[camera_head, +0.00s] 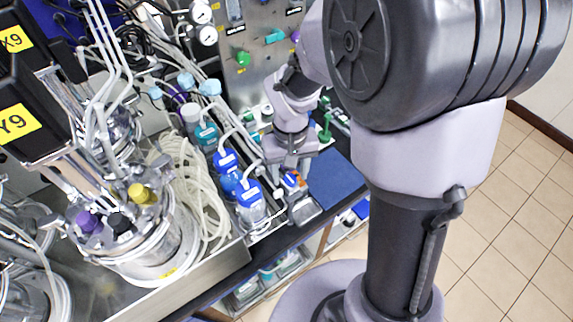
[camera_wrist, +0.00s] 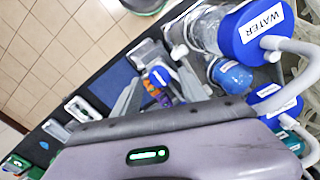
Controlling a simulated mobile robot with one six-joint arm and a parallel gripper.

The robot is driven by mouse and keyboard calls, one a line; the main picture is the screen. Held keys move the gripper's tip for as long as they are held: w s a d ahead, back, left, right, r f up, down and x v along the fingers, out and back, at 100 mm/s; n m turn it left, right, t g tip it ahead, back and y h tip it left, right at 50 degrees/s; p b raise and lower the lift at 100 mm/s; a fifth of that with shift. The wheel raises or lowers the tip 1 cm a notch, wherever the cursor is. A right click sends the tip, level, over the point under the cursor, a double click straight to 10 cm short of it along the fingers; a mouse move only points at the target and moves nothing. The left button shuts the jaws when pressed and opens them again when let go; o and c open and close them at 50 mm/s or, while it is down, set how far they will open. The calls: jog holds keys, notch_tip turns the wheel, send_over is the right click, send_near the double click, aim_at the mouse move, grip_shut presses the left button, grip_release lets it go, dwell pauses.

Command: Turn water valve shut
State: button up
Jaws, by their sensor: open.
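My gripper (camera_wrist: 155,84) is open in the wrist view, with its two grey fingers pointing towards the bench. A small blue part with a white label (camera_wrist: 160,76) and an orange part (camera_wrist: 151,88) show between the fingers; these look like the water valve. I cannot tell whether the fingers touch them or how the handle is turned.
Several capped bottles (camera_head: 250,205) with tubes stand left of my gripper in the head view. A blue mat (camera_head: 335,178) lies to its right. Coiled tubing (camera_head: 190,190) and a steel reactor vessel (camera_head: 135,245) are further left. Tiled floor (camera_head: 535,215) is clear on the right.

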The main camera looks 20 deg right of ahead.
jog(key=shift+f, duration=0.4)
grip_shut()
